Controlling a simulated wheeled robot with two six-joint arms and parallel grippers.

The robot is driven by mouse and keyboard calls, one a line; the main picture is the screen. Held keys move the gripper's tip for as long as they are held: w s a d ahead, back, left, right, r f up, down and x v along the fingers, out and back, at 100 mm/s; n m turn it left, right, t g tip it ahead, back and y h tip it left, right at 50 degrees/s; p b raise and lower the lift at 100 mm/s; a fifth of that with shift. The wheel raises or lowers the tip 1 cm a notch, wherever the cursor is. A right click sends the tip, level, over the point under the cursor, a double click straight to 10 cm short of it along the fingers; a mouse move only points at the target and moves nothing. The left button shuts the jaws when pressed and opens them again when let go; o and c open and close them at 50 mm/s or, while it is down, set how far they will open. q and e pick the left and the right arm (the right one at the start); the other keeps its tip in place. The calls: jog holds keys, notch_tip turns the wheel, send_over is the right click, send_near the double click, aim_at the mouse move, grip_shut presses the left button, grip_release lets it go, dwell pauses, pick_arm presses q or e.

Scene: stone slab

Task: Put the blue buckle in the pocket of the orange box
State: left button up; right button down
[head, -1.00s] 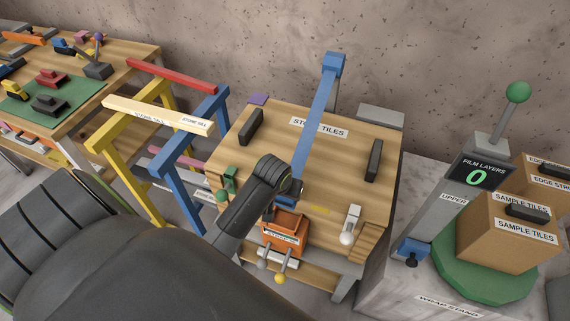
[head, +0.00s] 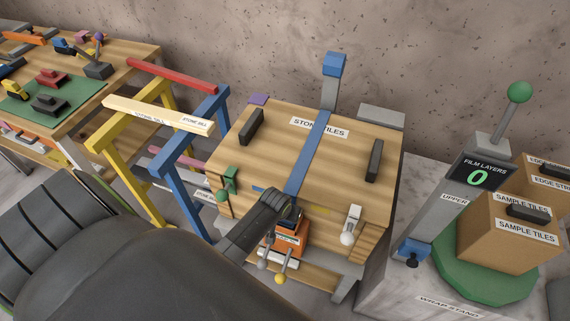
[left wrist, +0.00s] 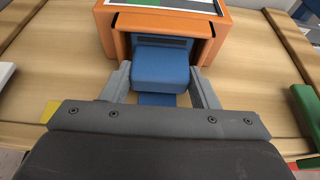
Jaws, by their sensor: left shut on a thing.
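The blue buckle (left wrist: 160,68) is between the fingers of my left gripper (left wrist: 160,80) in the left wrist view. The gripper is shut on it. The orange box (left wrist: 106,32) is straight ahead, and the buckle's far end is at the mouth of its pocket, between the orange side walls. I cannot tell how deep it reaches. In the head view my left gripper (head: 291,217) is just above the orange box (head: 287,244), hiding the buckle. A blue strap (head: 311,150) runs from the gripper back over the wooden crate top. My right gripper is not in view.
The crate (head: 345,165) has black handles (head: 374,160) on top. A grey post with a blue head (head: 335,65) stands behind it. Levers with yellow and grey knobs (head: 281,279) are below the box. A white-knobbed lever (head: 348,238) is at right, a green clamp (head: 229,183) at left.

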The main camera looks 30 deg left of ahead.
pick_arm(q)
jog(key=o, duration=1)
jog(key=shift+f, duration=0.1)
jog(key=shift+r, duration=0.25)
jog(key=v, duration=1.1)
jog(key=shift+s+r, duration=0.3)
jog(key=shift+r, duration=0.05)
